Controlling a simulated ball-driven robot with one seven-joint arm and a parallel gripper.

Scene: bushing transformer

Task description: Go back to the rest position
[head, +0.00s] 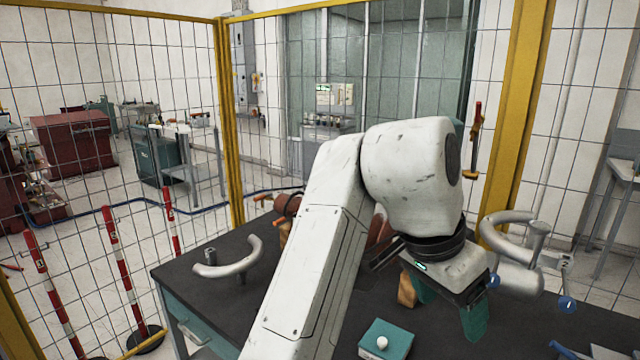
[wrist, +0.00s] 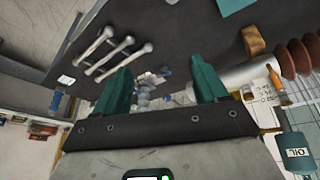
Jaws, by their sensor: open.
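My gripper (head: 448,308) is at the right of the head view, over the dark table (head: 215,315), with its green fingers pointing down. In the wrist view the two green fingers of my gripper (wrist: 162,75) stand wide apart. Grey metal parts with blue ends (wrist: 148,92) show in the gap between them, apparently beyond the fingers. Nothing is clearly gripped. My white arm crosses the middle of the head view and hides part of the table and of the brown ribbed bushing (head: 288,206).
A teal box with a white knob (head: 385,340) is on the table below my gripper. A curved grey handle (head: 235,262) lies left of my arm. Grey tubing with blue ends (head: 520,240) appears right of my gripper. Yellow-framed mesh fencing (head: 228,120) stands behind. An oil container (wrist: 297,150) shows in the wrist view.

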